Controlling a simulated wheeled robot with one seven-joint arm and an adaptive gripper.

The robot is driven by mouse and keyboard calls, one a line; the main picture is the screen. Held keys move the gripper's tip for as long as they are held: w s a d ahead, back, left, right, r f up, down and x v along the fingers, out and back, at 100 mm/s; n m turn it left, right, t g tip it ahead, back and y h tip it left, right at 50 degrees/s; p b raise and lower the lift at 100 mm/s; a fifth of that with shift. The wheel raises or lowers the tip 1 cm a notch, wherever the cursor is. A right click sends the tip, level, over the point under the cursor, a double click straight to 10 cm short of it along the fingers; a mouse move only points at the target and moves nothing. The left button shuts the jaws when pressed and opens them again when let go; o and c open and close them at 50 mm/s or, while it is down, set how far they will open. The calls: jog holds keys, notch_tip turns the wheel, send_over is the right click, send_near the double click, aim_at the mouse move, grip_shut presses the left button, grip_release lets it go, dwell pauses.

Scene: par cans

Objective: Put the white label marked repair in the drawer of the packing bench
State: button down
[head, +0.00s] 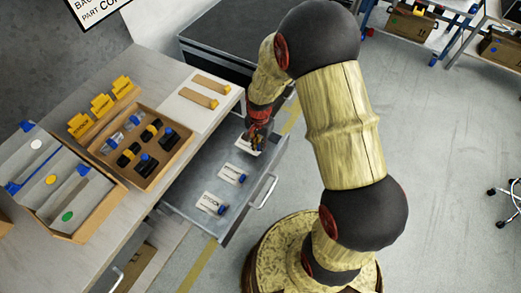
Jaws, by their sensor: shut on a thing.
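My gripper (256,138) is at the far end of the open drawer (246,203) of the packing bench (168,75). It is shut on a white label (246,148), which shows partly beneath the fingers. Its marking is hidden or too small to read. I cannot tell whether the label touches the drawer floor. Two more white labels with blue ends lie in the drawer, a middle one (229,173) and a near one (208,205). Their print is too small to read surely.
A cardboard tray (178,157) of small dark and blue items stands on the bench beside the drawer. Yellow clips (102,103) stand behind it. A white board (191,105) holds two tan strips. A divided box (98,220) is at left. Open floor (430,200) lies right.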

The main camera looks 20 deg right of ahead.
jog(key=shift+w+d+f, duration=0.25)
jog(key=shift+f, duration=0.2)
jog(key=shift+w+d+f+b, duration=0.15)
jog(key=shift+f+b, duration=0.4)
jog(key=shift+f, duration=0.35)
jog(key=shift+w+d+f+b, duration=0.1)
jog(key=shift+f+b, duration=0.4)
jog(key=shift+f, duration=0.4)
jog(key=shift+s+f, duration=0.1)
jog(key=shift+f, duration=0.05)
jog(key=c, duration=1.9)
grip_release()
